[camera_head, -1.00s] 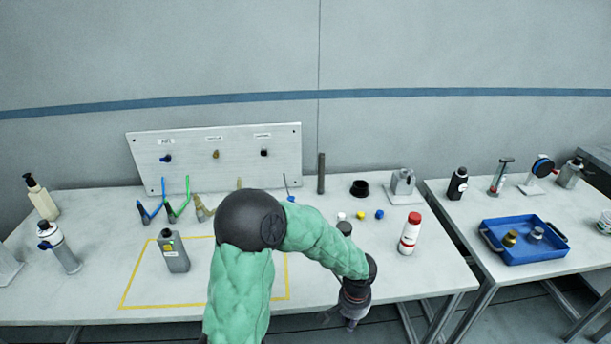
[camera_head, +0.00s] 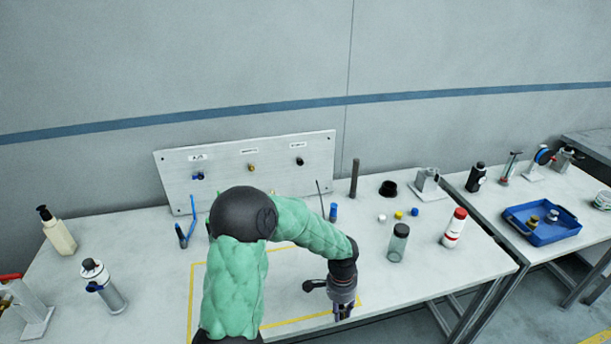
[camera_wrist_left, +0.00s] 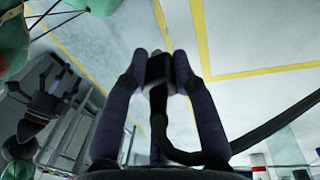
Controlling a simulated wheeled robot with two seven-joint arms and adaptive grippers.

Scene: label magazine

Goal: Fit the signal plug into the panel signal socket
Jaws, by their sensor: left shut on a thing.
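My left gripper (camera_head: 343,312) hangs over the table, near the front right corner of the yellow outline. In the left wrist view its fingers (camera_wrist_left: 160,72) are shut on a small dark block with a black cable (camera_wrist_left: 240,143), which looks like the signal plug (camera_wrist_left: 158,97). The white panel (camera_head: 225,180) stands at the back of the table. Its rightmost socket, dark, looks like the signal socket (camera_head: 299,161); its label is too small to read surely. The gripper is well in front of and below it, apart. A dark part, perhaps my right gripper (camera_wrist_left: 45,108), is unclear at left.
A thin dark cable (camera_head: 319,192) rises behind my arm. My left arm hides the table's middle.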

